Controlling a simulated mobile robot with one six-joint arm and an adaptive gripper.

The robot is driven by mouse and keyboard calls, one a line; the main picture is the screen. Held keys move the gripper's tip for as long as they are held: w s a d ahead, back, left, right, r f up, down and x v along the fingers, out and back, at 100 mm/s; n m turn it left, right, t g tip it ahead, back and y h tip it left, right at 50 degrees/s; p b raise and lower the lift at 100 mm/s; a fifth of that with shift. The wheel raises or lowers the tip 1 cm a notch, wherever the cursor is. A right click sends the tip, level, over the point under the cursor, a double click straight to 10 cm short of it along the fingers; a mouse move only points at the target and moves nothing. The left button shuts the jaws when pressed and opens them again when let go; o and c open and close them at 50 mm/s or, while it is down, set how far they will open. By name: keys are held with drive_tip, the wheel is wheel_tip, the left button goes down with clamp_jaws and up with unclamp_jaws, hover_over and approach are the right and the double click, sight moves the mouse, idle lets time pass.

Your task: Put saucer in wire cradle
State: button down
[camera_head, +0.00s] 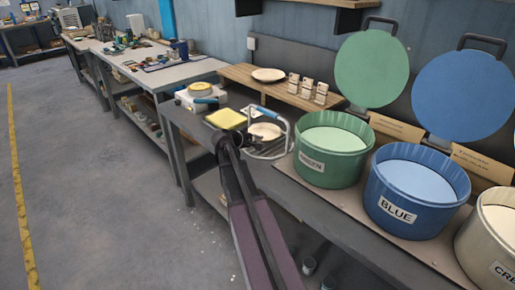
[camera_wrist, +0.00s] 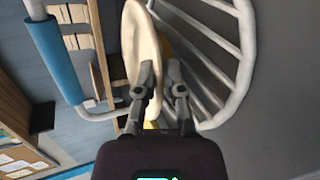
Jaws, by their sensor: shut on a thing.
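A cream saucer (camera_head: 265,131) is held tilted at the wire cradle on the bench. In the wrist view the saucer (camera_wrist: 143,45) shows nearly edge-on. My gripper (camera_wrist: 159,68) is shut on its near rim; in the head view my gripper (camera_head: 246,132) is partly hidden by my arm. The grey wire cradle (camera_head: 287,130) has curved bars, with several wires (camera_wrist: 232,50) on the saucer's right in the wrist view and a blue-sleeved handle (camera_wrist: 54,57) on its left. The saucer overlaps the cradle in both views; whether it touches the wires I cannot tell.
A green bin (camera_head: 325,170) and a blue bin (camera_head: 410,215) stand right of the cradle. A yellow sponge (camera_head: 226,119) lies to its left. Behind it, a wooden shelf (camera_head: 240,73) bears a plate (camera_head: 268,75) and several small labelled items (camera_head: 306,90).

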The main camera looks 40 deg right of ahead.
drive_tip(key=shift+f+b, duration=0.9)
drive_tip(key=shift+f, duration=0.35)
drive_tip(key=c, duration=0.7)
unclamp_jaws()
drive_tip(key=shift+c, duration=0.2)
drive_tip(key=shift+r, duration=0.1)
drive_tip(key=p+v, duration=0.5)
drive_tip(key=v, duration=0.7)
drive_tip(key=shift+s, duration=0.1)
